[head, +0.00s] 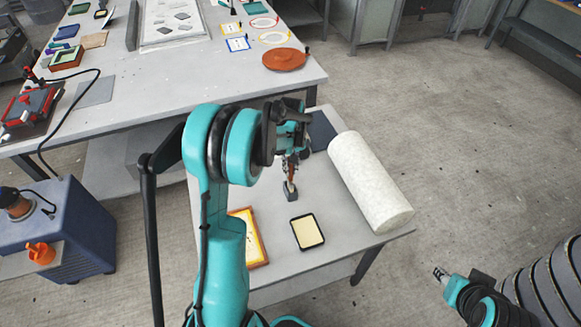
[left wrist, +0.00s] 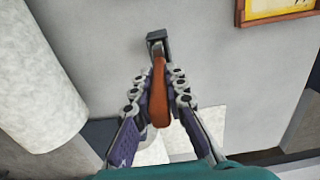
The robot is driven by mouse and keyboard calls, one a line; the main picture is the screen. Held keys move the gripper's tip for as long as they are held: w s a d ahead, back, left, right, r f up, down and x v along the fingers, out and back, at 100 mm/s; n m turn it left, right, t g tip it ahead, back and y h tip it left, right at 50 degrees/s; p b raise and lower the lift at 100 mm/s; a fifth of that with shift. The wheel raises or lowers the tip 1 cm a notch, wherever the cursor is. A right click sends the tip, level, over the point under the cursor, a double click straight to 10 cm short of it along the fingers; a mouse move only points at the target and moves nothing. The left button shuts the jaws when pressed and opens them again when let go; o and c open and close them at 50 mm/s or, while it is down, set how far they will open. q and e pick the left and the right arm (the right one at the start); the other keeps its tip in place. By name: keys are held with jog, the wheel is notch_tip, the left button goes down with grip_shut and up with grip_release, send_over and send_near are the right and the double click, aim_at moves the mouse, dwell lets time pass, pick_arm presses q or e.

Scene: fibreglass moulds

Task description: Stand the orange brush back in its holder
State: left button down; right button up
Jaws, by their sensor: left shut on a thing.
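The orange brush (head: 290,187) is held between the fingers of my left gripper (head: 291,161), above the small side table. In the left wrist view the brush (left wrist: 160,92) runs lengthwise between the two closed-in fingers (left wrist: 158,78). The brush's far end meets the small dark grey holder (head: 291,195), which also shows in the left wrist view (left wrist: 156,37). I cannot tell how deep the brush end sits in the holder, or whether it is just over it. My right gripper (head: 441,274) is at the lower right, away from the table; its fingers are too small to judge.
A thick white roll (head: 370,182) lies on the side table to the right of the holder. A yellow tray (head: 307,231) and an orange-framed sheet (head: 250,235) lie nearer me. A dark mat (head: 322,130) is behind. The large workbench (head: 200,75) stands beyond.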

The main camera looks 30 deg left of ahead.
pick_arm(q)
jog(key=shift+f, duration=0.55)
jog(key=shift+f+b, duration=0.1)
jog(key=shift+b, duration=0.25)
jog(key=shift+f+b, duration=0.35)
jog(key=shift+f, duration=0.05)
jog(key=c, duration=1.5)
grip_release()
jog(key=shift+o, duration=0.2)
notch_tip(320, 180, up, 12)
jog(key=shift+r, duration=0.1)
